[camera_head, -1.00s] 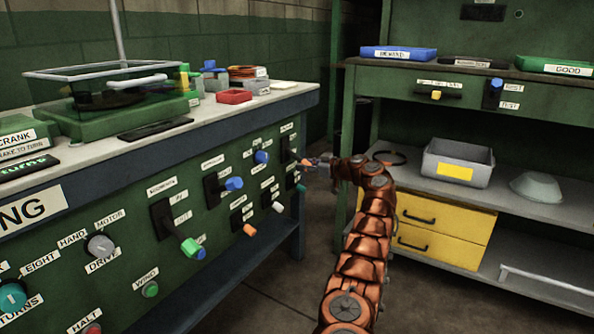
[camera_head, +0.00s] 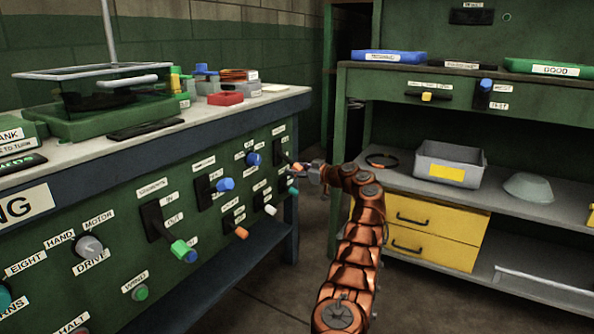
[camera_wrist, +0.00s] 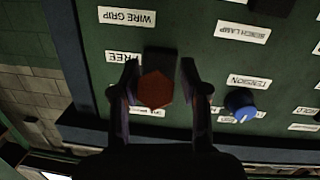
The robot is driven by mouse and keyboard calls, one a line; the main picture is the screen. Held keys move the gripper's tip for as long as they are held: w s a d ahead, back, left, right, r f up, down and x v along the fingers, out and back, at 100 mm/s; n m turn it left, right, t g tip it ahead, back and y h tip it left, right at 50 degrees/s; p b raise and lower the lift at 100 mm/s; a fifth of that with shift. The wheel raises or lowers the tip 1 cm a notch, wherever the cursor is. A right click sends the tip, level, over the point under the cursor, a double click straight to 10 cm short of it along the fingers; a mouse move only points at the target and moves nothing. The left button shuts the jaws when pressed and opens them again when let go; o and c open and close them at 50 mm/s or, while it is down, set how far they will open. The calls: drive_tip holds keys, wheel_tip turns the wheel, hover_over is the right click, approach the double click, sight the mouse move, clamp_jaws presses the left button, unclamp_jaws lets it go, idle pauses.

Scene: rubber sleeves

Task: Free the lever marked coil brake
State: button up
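A lever with an orange knob (camera_head: 297,167) is at the far right end of the green panel in the head view. In the wrist view its hexagonal red-orange knob (camera_wrist: 156,90) sits between my fingers. A label reading FREE (camera_wrist: 123,57) is at its upper left, and a WIRE GRIP label (camera_wrist: 127,16) is above. I cannot read a coil brake label in any view. My gripper (camera_head: 304,170) is at this lever; in the wrist view the two fingers (camera_wrist: 159,80) stand either side of the knob, open, with a gap at the right. Much of the lever's shaft is hidden behind the knob.
A blue knob (camera_wrist: 240,105) by a TENSION label is right of my fingers. Other levers on the panel include a white-tipped one (camera_head: 270,210) and an orange-tipped one (camera_head: 240,232). A shelf unit with yellow drawers (camera_head: 430,222) stands right. Floor between is clear.

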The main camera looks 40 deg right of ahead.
drive_tip(key=shift+o, duration=1.1)
drive_tip(key=shift+d, duration=0.15)
drive_tip(key=shift+r, duration=0.1)
drive_tip(key=shift+s+d, duration=0.1)
drive_tip(key=shift+s, duration=0.05)
drive_tip(key=shift+s+d+r, duration=0.1)
drive_tip(key=shift+s+d, duration=0.05)
drive_tip(key=shift+s, duration=0.3)
drive_tip(key=v, duration=1)
drive_tip(key=shift+s, duration=0.45)
